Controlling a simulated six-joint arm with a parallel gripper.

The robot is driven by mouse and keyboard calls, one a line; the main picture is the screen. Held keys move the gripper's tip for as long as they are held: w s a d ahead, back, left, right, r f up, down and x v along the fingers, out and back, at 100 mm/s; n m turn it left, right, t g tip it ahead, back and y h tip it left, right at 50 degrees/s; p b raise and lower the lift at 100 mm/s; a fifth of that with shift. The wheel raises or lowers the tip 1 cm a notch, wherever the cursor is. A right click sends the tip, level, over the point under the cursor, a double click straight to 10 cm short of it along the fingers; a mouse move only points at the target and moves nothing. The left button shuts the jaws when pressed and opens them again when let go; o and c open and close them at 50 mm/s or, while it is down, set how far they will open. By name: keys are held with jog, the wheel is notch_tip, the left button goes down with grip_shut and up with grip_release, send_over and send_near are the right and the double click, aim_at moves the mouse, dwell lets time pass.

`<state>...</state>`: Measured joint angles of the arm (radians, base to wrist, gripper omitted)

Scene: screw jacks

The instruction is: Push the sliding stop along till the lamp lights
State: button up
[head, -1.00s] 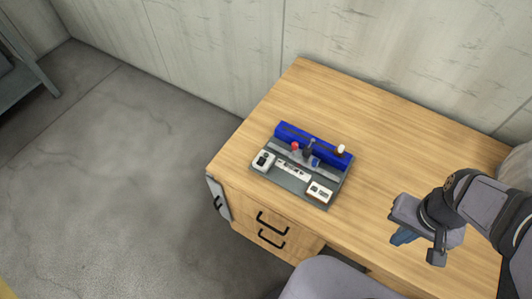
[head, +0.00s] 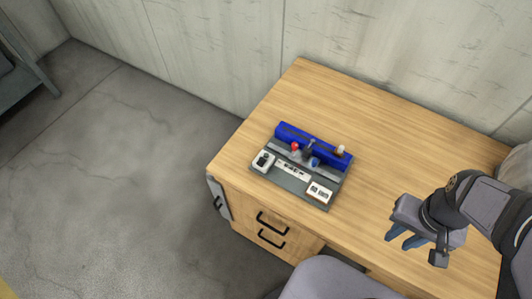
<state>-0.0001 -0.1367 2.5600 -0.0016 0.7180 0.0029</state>
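A grey base plate (head: 290,182) lies on the wooden desk and carries a long blue rail block (head: 299,135) along its back. Small parts stand in front of the rail: a red knob (head: 295,147) and a blue piece (head: 314,162). Which of them is the sliding stop is too small to tell. A small pale, brownish-based knob, possibly the lamp (head: 340,150), stands at the rail's right end; I cannot tell if it is lit. My gripper (head: 402,239) is open and empty, well to the right of the device, its blue fingertips spread.
A white box with a black knob (head: 263,161) sits at the plate's left, and a white-faced brown box (head: 319,192) at its front right. The wooden desk (head: 400,140) is clear between device and gripper. A grey chair (head: 330,280) stands at the front edge.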

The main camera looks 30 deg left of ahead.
notch_tip(320, 180, up, 7)
jog(key=p, duration=0.6)
jog(key=shift+f, duration=0.15)
dwell(0.6)
jog(key=shift+o, duration=0.9)
jog(key=n+b, duration=1.1)
jog(key=n, duration=0.4)
send_over(342, 147)
notch_tip(342, 147, down, 11)
jog(key=shift+f, duration=0.1)
jog(key=shift+f+p, duration=0.9)
jog(key=shift+f, duration=2.7)
